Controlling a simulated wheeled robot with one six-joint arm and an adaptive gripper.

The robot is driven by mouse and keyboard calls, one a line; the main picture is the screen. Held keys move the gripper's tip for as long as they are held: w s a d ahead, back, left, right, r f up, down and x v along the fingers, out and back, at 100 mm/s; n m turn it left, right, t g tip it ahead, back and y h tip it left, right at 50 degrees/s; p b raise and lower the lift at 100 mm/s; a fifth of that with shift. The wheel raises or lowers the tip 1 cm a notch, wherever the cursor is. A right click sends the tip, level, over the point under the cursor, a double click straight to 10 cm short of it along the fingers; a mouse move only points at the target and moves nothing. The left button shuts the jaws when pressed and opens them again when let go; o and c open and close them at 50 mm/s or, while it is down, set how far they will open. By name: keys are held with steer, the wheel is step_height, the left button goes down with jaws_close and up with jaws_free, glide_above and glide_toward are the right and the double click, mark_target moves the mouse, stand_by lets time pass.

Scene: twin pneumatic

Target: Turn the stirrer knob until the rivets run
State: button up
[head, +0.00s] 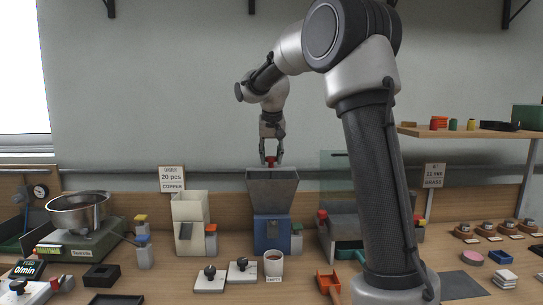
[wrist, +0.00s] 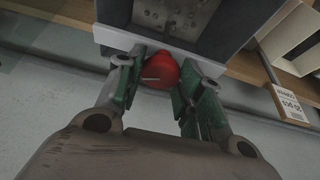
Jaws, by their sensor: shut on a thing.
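The red stirrer knob (head: 270,160) stands above the rim of the grey hopper (head: 272,184), which sits on a blue feeder body (head: 266,236). My gripper (head: 271,155) comes down from above and is shut on the knob. In the wrist view the red knob (wrist: 160,72) sits between the green finger pads of my gripper (wrist: 157,82); a pale line shows on it. Beyond it, small dark specks that look like rivets (wrist: 190,14) lie in the hopper. I cannot tell whether any rivets are running.
A cream hopper (head: 188,210) stands left of the grey one, below a sign (head: 172,179) reading 20 pcs copper. A white cup (head: 273,264) stands in front of the blue feeder. A metal bowl machine (head: 78,214) is at the left. A wooden shelf (head: 470,133) hangs at the right.

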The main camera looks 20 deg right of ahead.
steer(key=m+h, duration=0.1)
steer(key=m, duration=0.1)
steer(key=m+g, duration=0.1)
steer(key=m, duration=0.2)
steer(key=shift+w+a+m+h, duration=0.1)
steer(key=shift+a+m+h, duration=0.05)
steer(key=shift+m+h, duration=0.2)
steer(key=m+g, duration=0.1)
steer(key=m, duration=0.1)
steer(key=m+g+h, duration=0.1)
steer(key=m, duration=0.2)
steer(key=shift+w+m, duration=0.1)
steer(key=shift+m, duration=0.25)
steer(key=o, duration=1)
steer(key=v, duration=1.2)
steer(key=shift+w+a, duration=0.1)
steer(key=shift+w, duration=0.1)
